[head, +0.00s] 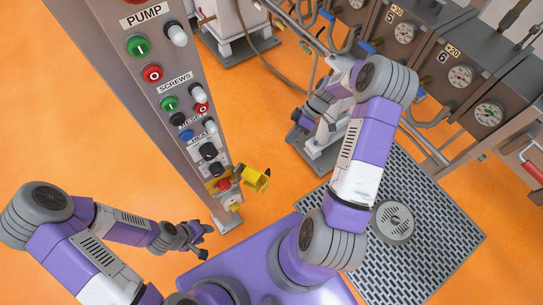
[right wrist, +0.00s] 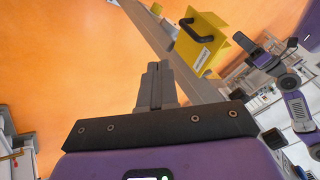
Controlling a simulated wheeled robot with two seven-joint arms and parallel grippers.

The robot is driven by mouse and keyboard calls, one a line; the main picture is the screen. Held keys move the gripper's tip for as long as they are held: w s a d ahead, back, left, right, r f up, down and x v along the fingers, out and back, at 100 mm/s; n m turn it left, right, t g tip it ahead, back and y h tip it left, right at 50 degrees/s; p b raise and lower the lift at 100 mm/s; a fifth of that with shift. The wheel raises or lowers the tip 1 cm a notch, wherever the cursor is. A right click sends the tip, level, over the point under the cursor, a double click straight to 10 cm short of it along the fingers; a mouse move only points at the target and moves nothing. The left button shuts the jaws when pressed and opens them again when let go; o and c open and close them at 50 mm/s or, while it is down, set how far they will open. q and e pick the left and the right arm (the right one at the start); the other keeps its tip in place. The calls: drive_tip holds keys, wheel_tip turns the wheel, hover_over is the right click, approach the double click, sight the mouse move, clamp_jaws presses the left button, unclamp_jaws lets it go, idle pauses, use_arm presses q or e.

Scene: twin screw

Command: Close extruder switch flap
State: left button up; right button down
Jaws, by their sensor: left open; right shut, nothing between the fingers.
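The yellow switch flap (head: 255,180) is hinged low on the grey control column and stands swung out to its right. A red switch (head: 223,185) on a yellow base lies uncovered beside it. In the right wrist view the flap (right wrist: 196,50) shows a black handle and a white label. My right gripper (right wrist: 153,68) is shut and empty, just left of the flap in that view and apart from it. In the head view my right arm reaches up beyond the flap, its gripper (head: 297,115) small there. My left gripper (head: 197,240) is open and empty, below and left of the flap.
The control column (head: 175,130) carries several buttons and knobs. Machine units with gauges (head: 460,75) and pipes stand at the upper right. A grey floor grate (head: 440,220) lies at the right. Orange floor (head: 270,220) is clear below the flap.

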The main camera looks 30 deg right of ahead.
drive_tip(key=s+a+f, duration=0.3)
drive_tip(key=a+f, duration=0.4)
drive_tip(key=a, duration=0.1)
drive_tip(key=shift+a+f, duration=0.25)
drive_tip(key=shift+a, duration=0.05)
drive_tip(key=shift+s, duration=0.1)
drive_tip(key=shift+b, duration=0.3)
